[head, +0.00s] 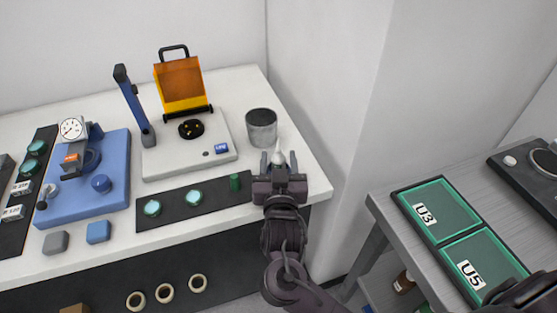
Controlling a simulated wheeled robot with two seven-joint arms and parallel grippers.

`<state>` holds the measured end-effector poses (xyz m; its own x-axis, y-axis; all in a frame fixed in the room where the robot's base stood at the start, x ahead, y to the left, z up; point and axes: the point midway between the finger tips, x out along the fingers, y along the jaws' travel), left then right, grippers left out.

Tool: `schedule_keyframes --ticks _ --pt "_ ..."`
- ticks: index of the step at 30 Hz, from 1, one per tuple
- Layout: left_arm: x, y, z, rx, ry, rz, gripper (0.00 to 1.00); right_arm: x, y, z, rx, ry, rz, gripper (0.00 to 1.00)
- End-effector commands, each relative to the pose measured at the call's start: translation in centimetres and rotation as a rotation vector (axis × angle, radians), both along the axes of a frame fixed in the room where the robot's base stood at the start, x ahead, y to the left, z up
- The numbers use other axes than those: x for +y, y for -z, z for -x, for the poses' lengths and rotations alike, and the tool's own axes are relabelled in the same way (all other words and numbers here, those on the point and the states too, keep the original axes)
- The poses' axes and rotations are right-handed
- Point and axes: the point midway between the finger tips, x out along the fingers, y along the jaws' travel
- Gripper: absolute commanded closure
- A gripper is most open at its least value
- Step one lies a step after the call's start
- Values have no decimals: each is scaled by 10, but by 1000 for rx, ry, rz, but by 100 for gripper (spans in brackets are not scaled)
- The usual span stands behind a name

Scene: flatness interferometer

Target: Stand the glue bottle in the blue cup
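My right gripper (279,162) is at the front right corner of the white bench, fingers pointing away from me. A white cone-tipped bottle (279,152), seemingly the glue bottle, shows upright between its fingers. The fingers look spread, with a gap on each side of it; its lower part is hidden by the gripper. A grey round cup (262,127) stands just behind it. No clearly blue cup shows; a small blue block-like thing (98,232) sits at the bench's front left, and I cannot tell if it is hollow. My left gripper is not in view.
A white instrument base (180,165) with an orange panel (180,83) and a blue arm (134,105) stands left of the cup. A dark mat (175,212) with green round pieces lies in front. A grey table (400,228) with green trays (440,208) stands at right, across a gap.

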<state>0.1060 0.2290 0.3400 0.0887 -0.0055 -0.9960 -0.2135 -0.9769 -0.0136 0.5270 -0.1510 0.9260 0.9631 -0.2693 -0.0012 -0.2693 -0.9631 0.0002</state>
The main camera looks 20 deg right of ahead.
Motion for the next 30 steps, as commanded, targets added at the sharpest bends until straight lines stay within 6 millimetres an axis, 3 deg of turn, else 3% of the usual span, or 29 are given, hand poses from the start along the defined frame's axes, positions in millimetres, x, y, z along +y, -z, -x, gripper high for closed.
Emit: schedule_keyframes --ticks 11,24,30 --pt "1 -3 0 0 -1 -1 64 0 -6 1 0 -1 -1 49" --pt "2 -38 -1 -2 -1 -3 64 24 -6 84 6 -2 0 49" --pt "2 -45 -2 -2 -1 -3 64 30 -5 109 1 1 1 49"
